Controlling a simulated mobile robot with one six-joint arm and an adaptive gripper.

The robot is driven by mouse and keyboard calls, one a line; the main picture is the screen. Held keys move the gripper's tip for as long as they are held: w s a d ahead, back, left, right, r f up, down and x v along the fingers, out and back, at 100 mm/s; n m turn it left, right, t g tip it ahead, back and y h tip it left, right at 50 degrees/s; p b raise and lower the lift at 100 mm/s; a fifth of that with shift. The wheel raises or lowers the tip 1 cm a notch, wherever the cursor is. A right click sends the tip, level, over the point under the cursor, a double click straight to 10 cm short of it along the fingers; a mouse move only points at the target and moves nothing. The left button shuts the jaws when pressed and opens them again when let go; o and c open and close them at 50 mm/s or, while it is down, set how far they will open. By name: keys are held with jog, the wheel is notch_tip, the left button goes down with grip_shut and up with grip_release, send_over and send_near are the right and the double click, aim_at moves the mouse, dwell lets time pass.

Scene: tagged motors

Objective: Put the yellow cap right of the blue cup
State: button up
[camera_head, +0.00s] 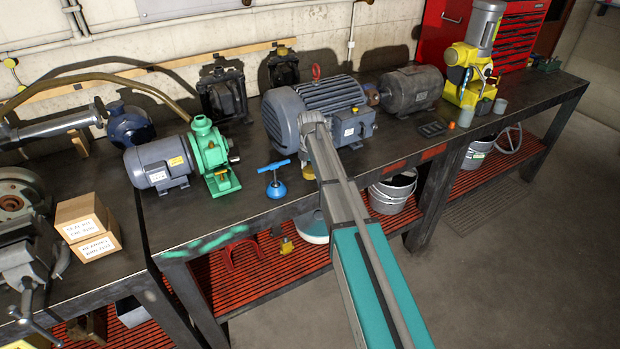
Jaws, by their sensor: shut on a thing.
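A small blue round piece (276,189) with a blue T-shaped handle above it stands upright on the bench, left of my arm. It is the only blue cup-like thing on the bench front. A small yellow piece (309,173), likely the yellow cap, shows to its right, close beside my arm. My arm partly covers the yellow piece, so I cannot tell whether it is held or rests on the bench. My arm reaches up from the lower right towards the large grey motor.
A large grey motor (325,97) stands right behind my arm. A green-and-grey pump (208,150) is to the left. A yellow machine (470,70) and small grey cups (466,118) stand at the right.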

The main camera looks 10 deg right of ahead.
aim_at(310, 182)
jog(key=shift+w+f+b, duration=0.5)
jog(key=shift+f+b, duration=0.3)
jog(key=shift+s+f+b, duration=0.1)
jog(key=shift+f+b, duration=1.15)
jog(key=shift+f, duration=0.15)
jog(key=o, duration=0.6)
jog(key=shift+o, duration=0.2)
jog(key=shift+r, duration=0.2)
notch_tip(310, 182, up, 12)
jog(key=p, duration=1.2)
